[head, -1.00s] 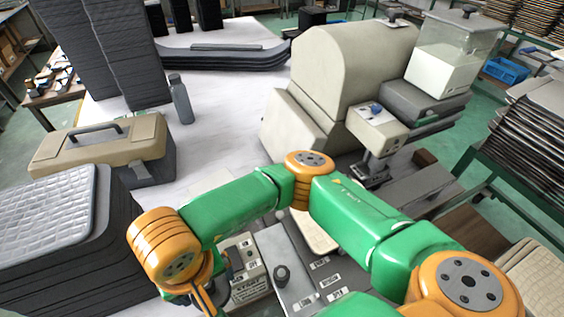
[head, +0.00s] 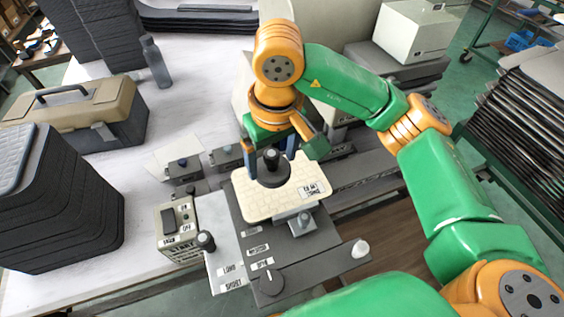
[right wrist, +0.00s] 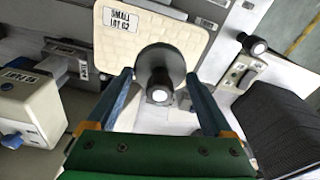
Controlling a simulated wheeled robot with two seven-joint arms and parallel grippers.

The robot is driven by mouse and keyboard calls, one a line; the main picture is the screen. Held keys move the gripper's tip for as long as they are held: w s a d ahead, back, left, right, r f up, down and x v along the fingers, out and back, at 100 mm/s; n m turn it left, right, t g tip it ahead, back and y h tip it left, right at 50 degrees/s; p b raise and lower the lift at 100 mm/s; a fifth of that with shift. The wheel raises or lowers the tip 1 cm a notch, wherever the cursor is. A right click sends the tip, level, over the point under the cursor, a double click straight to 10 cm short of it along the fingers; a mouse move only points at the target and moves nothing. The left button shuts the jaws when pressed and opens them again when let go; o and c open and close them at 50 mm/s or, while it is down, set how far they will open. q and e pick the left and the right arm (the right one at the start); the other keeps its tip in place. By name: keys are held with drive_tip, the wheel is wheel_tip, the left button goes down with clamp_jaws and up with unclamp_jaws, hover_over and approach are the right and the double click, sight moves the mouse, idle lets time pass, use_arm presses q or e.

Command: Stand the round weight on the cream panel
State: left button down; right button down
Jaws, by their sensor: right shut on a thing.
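The cream panel (head: 262,208) is a textured, rounded plate with a small label, lying on the grey machine top. It also shows in the right wrist view (right wrist: 107,55). The round weight (head: 272,178) is a dark disc with a black knob, upright over the back part of the panel. My right gripper (head: 272,148) comes down from above and is shut on the weight. In the right wrist view the weight (right wrist: 160,62) shows between my fingers, overlapping the panel's edge. I cannot tell whether its base touches the panel. My left gripper is out of view.
A control box (head: 180,230) and a black-knobbed lever (head: 206,241) stand left of the panel. A white-knobbed lever (head: 360,248) is at right front. A toolbox (head: 75,110) and a dark stack (head: 60,205) are further left.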

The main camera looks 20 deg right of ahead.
sight(280, 170)
drive_tip(key=f, duration=0.1)
drive_tip(key=w+d+f, duration=0.1)
drive_tip(key=d+f, duration=0.1)
drive_tip(key=shift+w+f, duration=0.15)
drive_tip(key=shift+w, duration=0.2)
wheel_tip(280, 170, down, 3)
drive_tip(key=shift+w+f+p, duration=0.1)
drive_tip(key=shift+w+p, duration=0.05)
drive_tip(key=shift+p, duration=0.95)
drive_tip(key=shift+f, duration=0.1)
